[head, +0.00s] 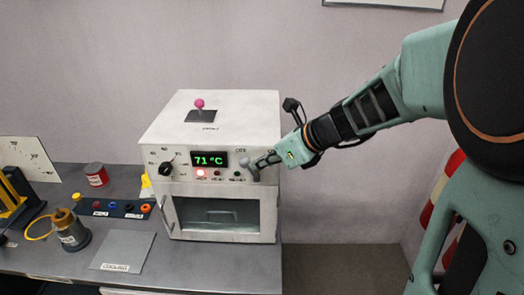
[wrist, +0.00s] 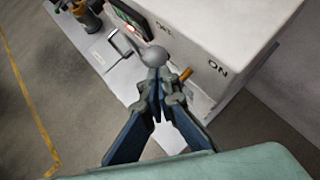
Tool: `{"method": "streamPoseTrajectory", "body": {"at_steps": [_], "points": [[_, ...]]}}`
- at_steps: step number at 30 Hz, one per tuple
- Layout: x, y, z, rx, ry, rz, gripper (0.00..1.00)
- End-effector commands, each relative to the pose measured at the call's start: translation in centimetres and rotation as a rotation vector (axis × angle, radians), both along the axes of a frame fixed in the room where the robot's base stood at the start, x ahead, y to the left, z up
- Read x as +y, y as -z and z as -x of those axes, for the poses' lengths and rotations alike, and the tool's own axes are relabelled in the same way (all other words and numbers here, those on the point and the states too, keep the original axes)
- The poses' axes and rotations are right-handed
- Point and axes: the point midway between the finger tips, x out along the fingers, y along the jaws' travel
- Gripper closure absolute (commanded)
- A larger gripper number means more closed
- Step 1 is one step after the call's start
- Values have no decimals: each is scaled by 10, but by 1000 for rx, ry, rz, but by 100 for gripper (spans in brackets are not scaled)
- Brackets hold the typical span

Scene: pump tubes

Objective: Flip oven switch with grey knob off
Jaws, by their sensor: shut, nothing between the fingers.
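The white oven (head: 212,130) stands on the grey counter, its front panel facing me. The switch's round grey knob (head: 244,162) is at the panel's right side; it shows large in the wrist view (wrist: 154,56). An ON label (wrist: 217,67) lies to the right of the knob there, with an OFF-like label above it. A small brass-coloured rod (wrist: 186,74) shows between knob and ON. My gripper (head: 254,170) is shut and empty, its fingertips (wrist: 157,78) right by the knob. I cannot tell whether they touch it.
The oven display (head: 210,159) reads 71 °C, with a red light (head: 201,173) lit below. A black dial (head: 167,168) is at the panel's left, and a pink-knobbed lever (head: 199,104) on top. A brass-topped container (head: 71,230) and a red can (head: 96,174) stand left.

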Motion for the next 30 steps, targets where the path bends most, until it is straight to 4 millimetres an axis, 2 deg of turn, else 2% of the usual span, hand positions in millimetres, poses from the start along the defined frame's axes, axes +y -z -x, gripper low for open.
{"method": "streamPoseTrajectory", "body": {"at_steps": [4,10,21,30], "points": [[3,-1,0,0,-1,0,100],[21,-1,0,0,-1,0,100],[19,0,-1,-1,0,-1,100],[6,2,0,-1,0,-1,100]]}}
